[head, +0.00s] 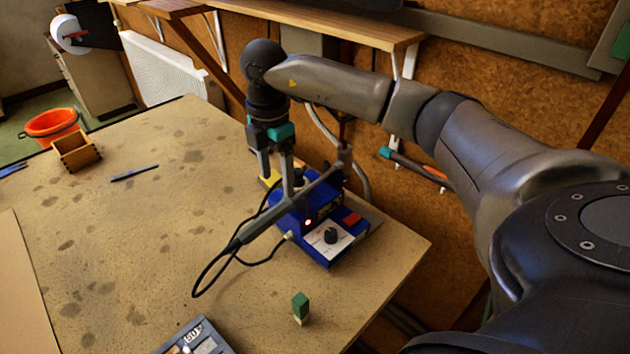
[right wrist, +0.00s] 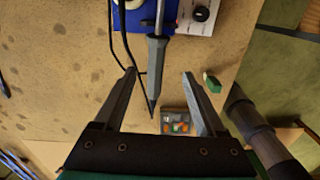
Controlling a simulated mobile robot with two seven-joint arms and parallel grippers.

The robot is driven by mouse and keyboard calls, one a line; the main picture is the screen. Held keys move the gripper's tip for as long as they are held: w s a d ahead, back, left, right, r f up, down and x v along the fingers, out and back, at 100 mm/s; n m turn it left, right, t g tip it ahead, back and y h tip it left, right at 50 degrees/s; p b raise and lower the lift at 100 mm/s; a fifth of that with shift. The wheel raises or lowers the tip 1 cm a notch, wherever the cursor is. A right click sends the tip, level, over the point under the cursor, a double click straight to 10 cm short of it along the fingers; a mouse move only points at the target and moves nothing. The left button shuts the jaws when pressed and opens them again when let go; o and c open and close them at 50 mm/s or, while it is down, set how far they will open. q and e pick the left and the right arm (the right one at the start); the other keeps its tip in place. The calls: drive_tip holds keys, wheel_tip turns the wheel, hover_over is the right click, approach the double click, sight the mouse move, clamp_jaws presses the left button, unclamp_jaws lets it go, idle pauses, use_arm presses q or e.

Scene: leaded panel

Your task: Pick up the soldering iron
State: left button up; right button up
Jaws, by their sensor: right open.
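The soldering iron (head: 262,221) slants across the front of a blue soldering station (head: 330,248), its dark handle toward the lower left and a black cable looping from it. In the right wrist view the iron's grey handle (right wrist: 156,62) points down the picture, between the finger lines. My right gripper (head: 277,187) hangs down beside the station, close to the iron. It is open, with the iron showing in the gap between its fingertips (right wrist: 159,74); I see no contact. My left gripper is not in view.
A small green block (head: 300,306) stands near the table's front right edge. A wooden box (head: 75,158) and a pen (head: 134,173) lie at the far left. The table's middle (head: 150,230) is clear.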

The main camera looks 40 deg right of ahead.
sight(278, 206)
wheel_tip(278, 206, down, 6)
drive_tip(key=shift+r, duration=0.2)
drive_tip(key=shift+w+f, duration=0.15)
drive_tip(key=shift+f, duration=1.25)
drive_tip(key=shift+w+f, duration=0.15)
drive_tip(key=shift+f, duration=1.2)
clamp_jaws()
drive_tip(key=shift+r, duration=0.1)
